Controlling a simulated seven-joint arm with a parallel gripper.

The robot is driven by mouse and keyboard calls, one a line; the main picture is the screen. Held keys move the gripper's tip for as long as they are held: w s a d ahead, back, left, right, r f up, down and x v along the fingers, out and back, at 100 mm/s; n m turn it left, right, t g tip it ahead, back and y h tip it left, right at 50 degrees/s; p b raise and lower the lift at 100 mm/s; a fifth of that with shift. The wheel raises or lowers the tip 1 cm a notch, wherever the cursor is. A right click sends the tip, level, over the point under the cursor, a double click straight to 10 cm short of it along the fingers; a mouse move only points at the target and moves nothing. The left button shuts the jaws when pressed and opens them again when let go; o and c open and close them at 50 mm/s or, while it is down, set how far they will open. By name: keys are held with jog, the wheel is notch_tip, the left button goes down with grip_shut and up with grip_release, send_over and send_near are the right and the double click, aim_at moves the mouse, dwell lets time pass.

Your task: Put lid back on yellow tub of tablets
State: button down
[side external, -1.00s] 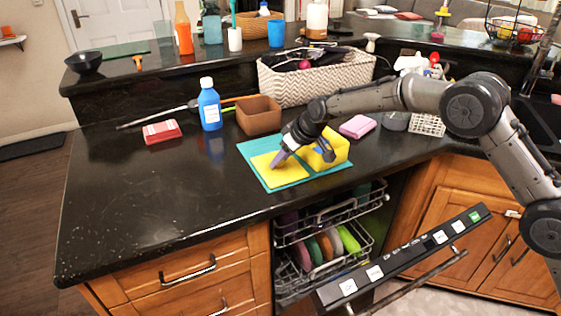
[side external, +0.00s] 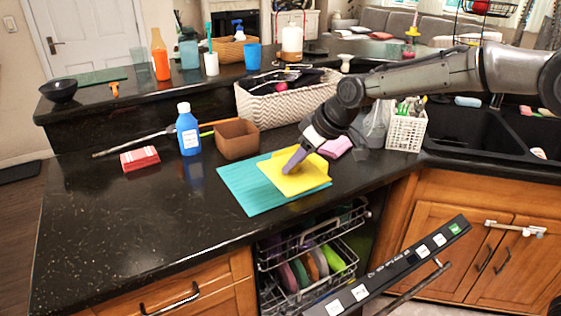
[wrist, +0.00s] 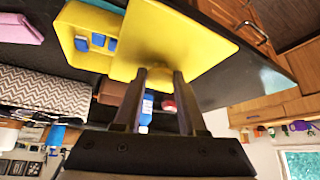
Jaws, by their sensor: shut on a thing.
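My gripper (side external: 291,166) is shut on the yellow lid (side external: 300,181), a flat square plate. The yellow tub (wrist: 72,22) is open and holds several blue tablets (wrist: 98,40). In the wrist view the lid is beside the tub and overlaps part of it. In the side view the lid is above the teal mat (side external: 240,187) and hides most of the tub. I cannot tell whether lid and tub touch.
A brown box (side external: 237,139), a blue bottle (side external: 188,131) and a red-and-white pack (side external: 140,158) stand to the left. A woven basket (side external: 285,100) is behind. The front-left counter is clear. An open dishwasher is below the edge.

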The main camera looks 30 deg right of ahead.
jog(key=shift+s+d+r, duration=0.2)
jog(key=shift+s+r, duration=0.15)
jog(key=shift+s, duration=0.7)
jog(key=shift+w+a+r+n, duration=0.1)
jog(key=shift+w+r+n, duration=0.2)
jog(key=shift+w+r, duration=0.25)
jog(key=shift+w+a+r+n, duration=0.1)
jog(key=shift+w+r+n, duration=0.2)
jog(key=shift+r, duration=0.4)
jog(key=shift+n+y, duration=0.3)
jog(key=w, duration=0.1)
jog(key=w+d, duration=0.1)
jog(key=w, duration=0.1)
jog(key=w+r, duration=0.1)
jog(key=shift+w+d+r, duration=0.1)
jog(key=shift+w+d, duration=0.25)
jog(key=shift+d, duration=0.05)
jog(key=w+d+f+m, duration=0.1)
jog(key=w+d+f, duration=0.3)
jog(key=w+d, duration=0.4)
jog(key=shift+s+f, duration=0.15)
jog(key=shift+f, duration=2.7)
jog(key=shift+f, duration=0.2)
